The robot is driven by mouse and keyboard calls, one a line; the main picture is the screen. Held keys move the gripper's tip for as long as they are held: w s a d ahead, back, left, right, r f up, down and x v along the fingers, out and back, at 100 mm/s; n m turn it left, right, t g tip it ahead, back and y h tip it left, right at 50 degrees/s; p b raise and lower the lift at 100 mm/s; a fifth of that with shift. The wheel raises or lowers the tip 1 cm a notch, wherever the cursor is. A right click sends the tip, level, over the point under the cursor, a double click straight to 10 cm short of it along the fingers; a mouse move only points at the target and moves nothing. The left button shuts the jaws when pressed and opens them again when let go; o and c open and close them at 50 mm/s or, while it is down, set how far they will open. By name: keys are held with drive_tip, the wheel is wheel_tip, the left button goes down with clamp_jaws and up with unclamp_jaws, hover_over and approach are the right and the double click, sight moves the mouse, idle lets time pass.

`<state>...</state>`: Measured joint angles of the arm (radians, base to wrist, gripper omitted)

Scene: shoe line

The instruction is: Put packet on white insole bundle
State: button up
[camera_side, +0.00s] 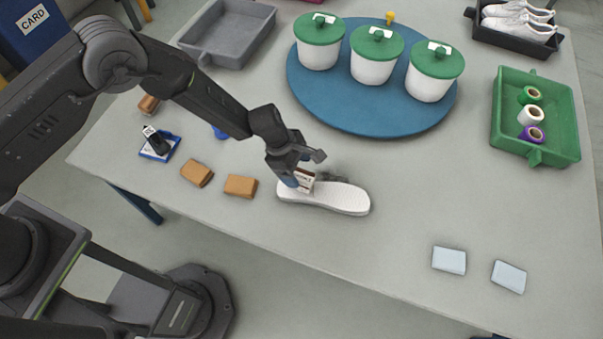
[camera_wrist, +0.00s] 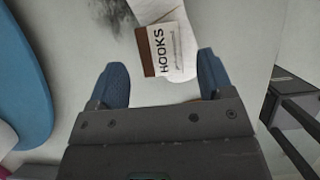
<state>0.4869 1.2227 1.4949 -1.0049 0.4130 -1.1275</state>
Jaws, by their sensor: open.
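A white insole bundle (camera_side: 338,197) lies on the grey table near its front edge, and part of it (camera_wrist: 180,14) shows in the wrist view. A small packet marked "HOOKS" (camera_wrist: 166,50), white with a brown end, is between my gripper's fingers in the wrist view. In the side view the packet (camera_side: 305,180) appears upright or tilted at the left part of the bundle, partly hidden by my gripper (camera_side: 302,172). My gripper (camera_wrist: 162,82) is open, with gaps on both sides of the packet. I cannot tell exactly how the packet rests.
Brown blocks (camera_side: 240,186) lie left of the bundle. A blue round mat (camera_side: 330,112) with white green-lidded tubs (camera_side: 374,65) stands behind. A green tray (camera_side: 566,145) with rolls is at right. Pale blue pads (camera_side: 449,260) lie front right. The table right of the bundle is clear.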

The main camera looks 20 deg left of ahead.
drive_tip(key=v, duration=0.8)
drive_tip(key=shift+r, duration=0.15)
drive_tip(key=s+a+r+m+t, duration=0.1)
drive_tip(key=s+a+r+m, duration=0.35)
drive_tip(key=r, duration=0.85)
drive_tip(key=s+a+r+m+t, duration=0.15)
drive_tip(key=a+r+m, duration=0.45)
drive_tip(key=r, duration=0.7)
drive_tip(key=s+a+r+m+t+y, duration=0.1)
drive_tip(key=s+a+r+m+y, duration=0.1)
drive_tip(key=s+a, duration=0.5)
drive_tip(key=s+a+r+m+t+y, duration=0.2)
drive_tip(key=s+a+r+m, duration=0.3)
drive_tip(key=s, duration=0.5)
drive_tip(key=shift+a+r+y, duration=0.2)
drive_tip(key=shift+a+y, duration=0.1)
drive_tip(key=shift+a, duration=0.75)
